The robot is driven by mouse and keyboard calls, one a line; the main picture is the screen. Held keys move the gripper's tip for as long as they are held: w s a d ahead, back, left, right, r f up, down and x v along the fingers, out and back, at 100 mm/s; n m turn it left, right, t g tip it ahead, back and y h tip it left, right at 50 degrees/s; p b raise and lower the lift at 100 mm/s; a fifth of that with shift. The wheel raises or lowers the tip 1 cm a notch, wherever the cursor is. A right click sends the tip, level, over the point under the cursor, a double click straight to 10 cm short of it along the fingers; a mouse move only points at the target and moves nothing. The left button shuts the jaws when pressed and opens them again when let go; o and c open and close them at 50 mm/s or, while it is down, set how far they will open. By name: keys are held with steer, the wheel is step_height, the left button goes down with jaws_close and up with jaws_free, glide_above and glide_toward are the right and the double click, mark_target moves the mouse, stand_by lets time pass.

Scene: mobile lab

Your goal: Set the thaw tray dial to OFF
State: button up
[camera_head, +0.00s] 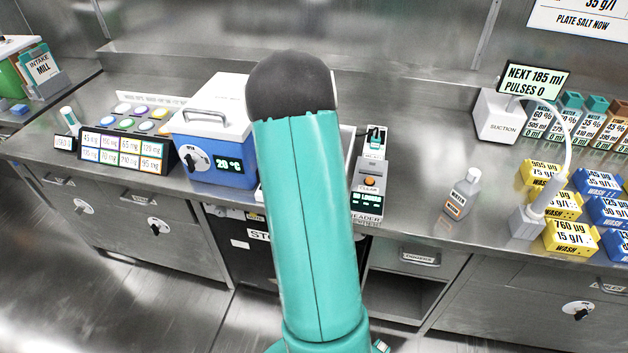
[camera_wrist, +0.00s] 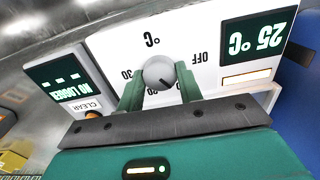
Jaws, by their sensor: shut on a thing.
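The thaw tray's white dial panel (camera_wrist: 218,28) fills the upper middle of the wrist view. Its pale round dial knob (camera_wrist: 158,71) sits between my two green fingers, with a dark pointer line toward the lower right of the picture. The OFF mark (camera_wrist: 199,58) is to the right of the knob; a °C mark is above it and numbers are at the left, partly hidden by a finger. The tray display (camera_wrist: 257,42) reads 25 °C. My gripper (camera_wrist: 160,80) is shut on the knob. In the head view my arm hides the gripper and most of the tray.
A reader with a CLEAR button (camera_wrist: 85,105) stands close beside the tray; it also shows in the head view (camera_head: 369,180). A blue and white box (camera_head: 213,140) reading 20 °C is left of my arm. A bottle (camera_head: 462,194) stands right, with bare counter around it.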

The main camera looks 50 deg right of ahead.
steer(key=n, duration=0.5)
steer(key=shift+n, duration=0.3)
steer(key=n, duration=0.5)
steer(key=shift+n, duration=0.4)
steer(key=o, duration=1)
steer(key=shift+r, duration=0.15)
step_height(320, 180, up, 14)
steer(key=shift+f, duration=0.2)
